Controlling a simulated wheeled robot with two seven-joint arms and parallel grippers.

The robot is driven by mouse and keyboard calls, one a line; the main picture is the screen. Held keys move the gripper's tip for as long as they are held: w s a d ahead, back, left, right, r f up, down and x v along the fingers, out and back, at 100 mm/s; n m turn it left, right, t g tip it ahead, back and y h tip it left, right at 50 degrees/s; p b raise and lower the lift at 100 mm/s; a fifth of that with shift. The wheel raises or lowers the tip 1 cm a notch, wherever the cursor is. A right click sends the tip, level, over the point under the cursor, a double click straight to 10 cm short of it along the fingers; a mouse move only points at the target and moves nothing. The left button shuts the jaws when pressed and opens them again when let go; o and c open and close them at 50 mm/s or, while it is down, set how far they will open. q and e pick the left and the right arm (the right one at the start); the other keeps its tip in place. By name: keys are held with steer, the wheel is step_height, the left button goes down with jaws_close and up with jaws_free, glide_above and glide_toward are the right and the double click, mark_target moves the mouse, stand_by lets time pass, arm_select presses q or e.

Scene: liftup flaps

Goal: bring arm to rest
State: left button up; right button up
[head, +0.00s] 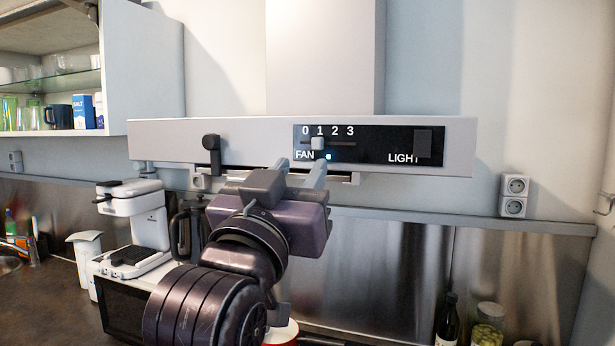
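My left gripper (299,170) is raised in front of the range hood (220,128), just under its control panel. Its two grey fingers point at the hood with a gap between them, and nothing shows in the gap. The right fingertip is close below the fan slider (318,143); I cannot tell whether they touch. The slider stands at about 1 on its 0 to 3 scale, and a small blue light glows below it. My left arm reaches up from the bottom of the view. My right gripper is not in view.
An open wall cabinet (145,70) hangs at the upper left. A bottle (447,322) and jar (488,325) stand lower right. Space right of my gripper, before the backsplash, looks clear.

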arm_select(q)
steer(key=shift+v, duration=0.8)
steer(key=shift+d, duration=0.1)
